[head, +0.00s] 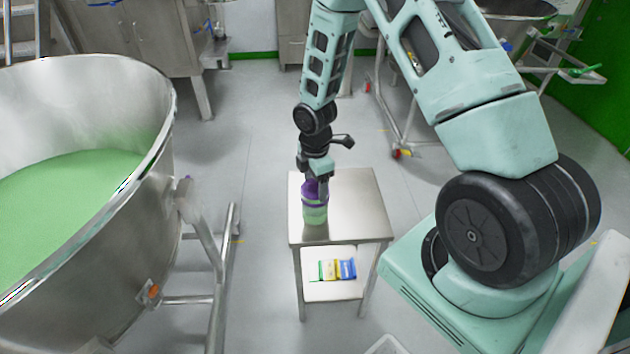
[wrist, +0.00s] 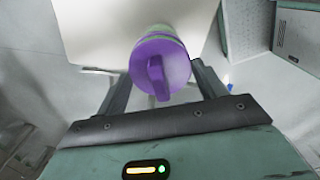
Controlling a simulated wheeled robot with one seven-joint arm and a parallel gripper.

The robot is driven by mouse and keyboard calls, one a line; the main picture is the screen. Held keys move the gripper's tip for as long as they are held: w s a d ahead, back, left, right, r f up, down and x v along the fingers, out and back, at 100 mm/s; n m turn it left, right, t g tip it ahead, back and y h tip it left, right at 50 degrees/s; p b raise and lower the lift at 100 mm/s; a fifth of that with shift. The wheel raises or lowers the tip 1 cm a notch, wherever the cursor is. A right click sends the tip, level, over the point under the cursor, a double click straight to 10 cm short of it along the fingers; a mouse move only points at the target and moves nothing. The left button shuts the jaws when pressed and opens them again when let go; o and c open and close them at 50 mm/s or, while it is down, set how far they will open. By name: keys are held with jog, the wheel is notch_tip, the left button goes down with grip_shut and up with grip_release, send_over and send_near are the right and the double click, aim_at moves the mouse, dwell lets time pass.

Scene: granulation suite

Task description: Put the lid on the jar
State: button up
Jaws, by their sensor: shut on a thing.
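The jar (head: 315,216) is pale green with a purple band and stands upright on the small steel table. The purple lid (head: 309,188) is at the top of the jar, partly hidden by my gripper (head: 316,180), which points down over it. In the wrist view the round purple lid (wrist: 178,62) with its raised bar handle lies between the two fingers of my gripper (wrist: 163,80), which is shut on it. A green edge of the jar (wrist: 160,29) shows just past the lid. I cannot tell whether the lid is fully seated.
The steel table (head: 357,205) has a bare top right of the jar. Small yellow and blue boxes (head: 337,269) lie on its lower shelf. A large steel bowl (head: 150,200) of green powder stands at left. A wheeled steel frame (head: 400,110) stands behind.

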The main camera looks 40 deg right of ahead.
jog(key=shift+f+b, duration=0.4)
jog(key=shift+f, duration=0.25)
jog(key=o, duration=1.1)
jog(key=shift+c, duration=0.2)
jog(key=shift+r, duration=0.1)
notch_tip(320, 180, up, 17)
jog(key=p, duration=0.1)
jog(key=shift+r, duration=0.15)
